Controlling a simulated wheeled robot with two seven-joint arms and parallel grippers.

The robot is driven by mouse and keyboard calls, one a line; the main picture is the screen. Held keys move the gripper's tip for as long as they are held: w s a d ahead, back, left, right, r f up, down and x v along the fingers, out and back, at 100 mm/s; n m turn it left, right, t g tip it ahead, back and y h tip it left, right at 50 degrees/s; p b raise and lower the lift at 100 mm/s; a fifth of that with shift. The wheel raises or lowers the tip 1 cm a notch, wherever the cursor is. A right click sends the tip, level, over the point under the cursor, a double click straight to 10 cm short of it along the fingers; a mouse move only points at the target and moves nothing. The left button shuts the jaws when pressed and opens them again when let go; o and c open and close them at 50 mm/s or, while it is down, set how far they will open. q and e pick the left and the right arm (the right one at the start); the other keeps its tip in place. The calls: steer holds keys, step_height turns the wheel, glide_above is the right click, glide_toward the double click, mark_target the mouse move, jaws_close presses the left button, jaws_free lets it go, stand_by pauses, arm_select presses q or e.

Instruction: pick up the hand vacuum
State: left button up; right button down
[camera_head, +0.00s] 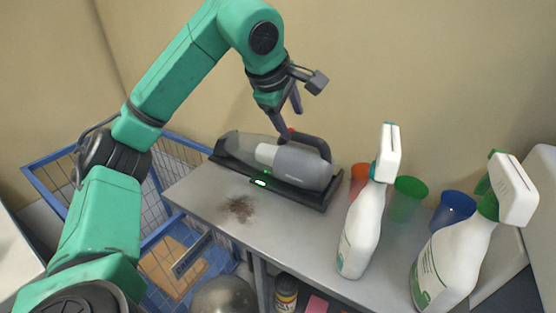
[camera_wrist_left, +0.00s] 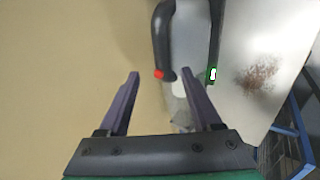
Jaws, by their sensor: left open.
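The hand vacuum (camera_head: 296,165) is grey with a clear nose and a dark handle. It lies in a black dock with a green light (camera_head: 261,183) on the table by the wall. My left gripper (camera_head: 290,120) is open just above the vacuum, with its fingers pointing down. In the left wrist view, the vacuum's black handle (camera_wrist_left: 162,40) with a red button lies ahead, past the gap between the two fingers (camera_wrist_left: 165,85). The fingers hold nothing. The right gripper is not in view.
Two white spray bottles (camera_head: 362,225) (camera_head: 455,262) stand at the table's front right. Orange, green (camera_head: 407,199) and blue (camera_head: 454,209) cups stand behind them. A brown spill (camera_head: 239,208) lies on the grey table (camera_head: 200,195). A blue wire cage (camera_head: 60,175) stands left, on the floor.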

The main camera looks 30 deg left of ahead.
mark_target(298, 134)
arm_select(q)
steer(key=x, duration=0.5)
steer(key=shift+d+f, duration=0.15)
steer(key=shift+f, duration=0.2)
jaws_close()
steer(key=shift+s, duration=0.1)
stand_by(0.7)
steer(key=shift+r, duration=0.15)
